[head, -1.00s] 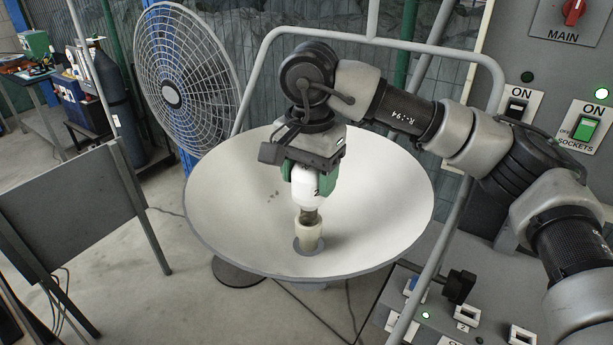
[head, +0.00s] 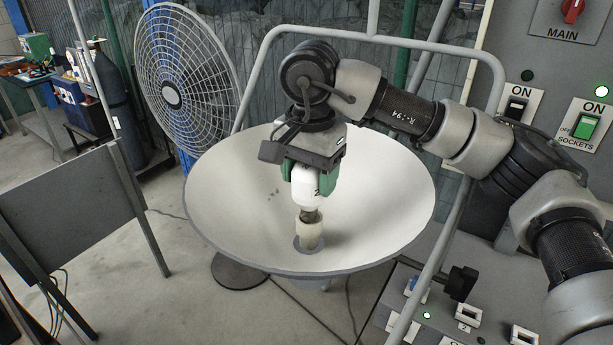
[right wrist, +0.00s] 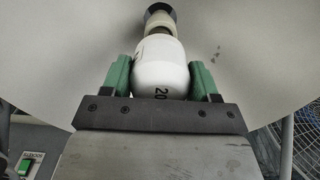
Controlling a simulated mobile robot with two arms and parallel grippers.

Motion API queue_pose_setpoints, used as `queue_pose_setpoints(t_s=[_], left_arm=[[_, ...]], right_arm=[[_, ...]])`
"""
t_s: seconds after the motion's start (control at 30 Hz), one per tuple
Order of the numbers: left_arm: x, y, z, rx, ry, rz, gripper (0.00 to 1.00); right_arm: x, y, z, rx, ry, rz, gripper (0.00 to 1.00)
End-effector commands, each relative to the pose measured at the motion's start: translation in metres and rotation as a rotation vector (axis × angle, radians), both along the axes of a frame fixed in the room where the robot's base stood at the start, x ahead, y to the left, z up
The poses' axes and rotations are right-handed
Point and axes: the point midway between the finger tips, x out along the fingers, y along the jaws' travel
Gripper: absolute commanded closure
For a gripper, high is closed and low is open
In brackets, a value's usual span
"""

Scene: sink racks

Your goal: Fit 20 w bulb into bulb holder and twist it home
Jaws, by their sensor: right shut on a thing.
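My right gripper (head: 307,178) is shut on the white 20 w bulb (head: 306,191), its green fingers on either side of the glass. The bulb points down with its metal base (head: 309,216) at the mouth of the cream bulb holder (head: 309,235), in the middle of the white dish. Part of the metal base shows above the holder's rim. In the right wrist view the bulb (right wrist: 160,68) bears "20" and lines up with the holder (right wrist: 160,22); the fingers (right wrist: 160,85) flank it. My left gripper is not in view.
The wide white dish (head: 395,205) surrounds the holder. A caged fan (head: 188,75) stands behind left and a grey tubular frame (head: 270,60) arches behind. A panel with switches (head: 587,125) is at right, a socket box (head: 440,318) at lower right. A dark board (head: 75,210) stands left.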

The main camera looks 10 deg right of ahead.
Motion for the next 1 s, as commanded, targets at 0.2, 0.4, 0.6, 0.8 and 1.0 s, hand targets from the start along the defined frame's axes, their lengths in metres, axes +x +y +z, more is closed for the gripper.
queue_pose_setpoints(t_s=[0.2,0.4,0.6,0.8,1.0], left_arm=[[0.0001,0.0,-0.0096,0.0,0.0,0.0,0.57],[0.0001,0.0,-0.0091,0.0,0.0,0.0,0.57],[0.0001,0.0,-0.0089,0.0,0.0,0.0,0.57],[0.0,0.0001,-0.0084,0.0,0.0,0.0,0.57],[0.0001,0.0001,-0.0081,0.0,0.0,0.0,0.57]], right_arm=[[-0.0003,-0.0007,-0.0189,-0.004,0.02,-0.002,0.63],[-0.0003,-0.0007,-0.0175,-0.004,0.02,-0.002,0.63],[-0.0002,-0.0007,-0.0124,-0.004,0.02,-0.003,0.63],[-0.0002,-0.0009,-0.0113,-0.003,0.02,-0.003,0.63],[-0.0001,-0.0009,-0.0107,-0.003,0.02,-0.004,0.63]])
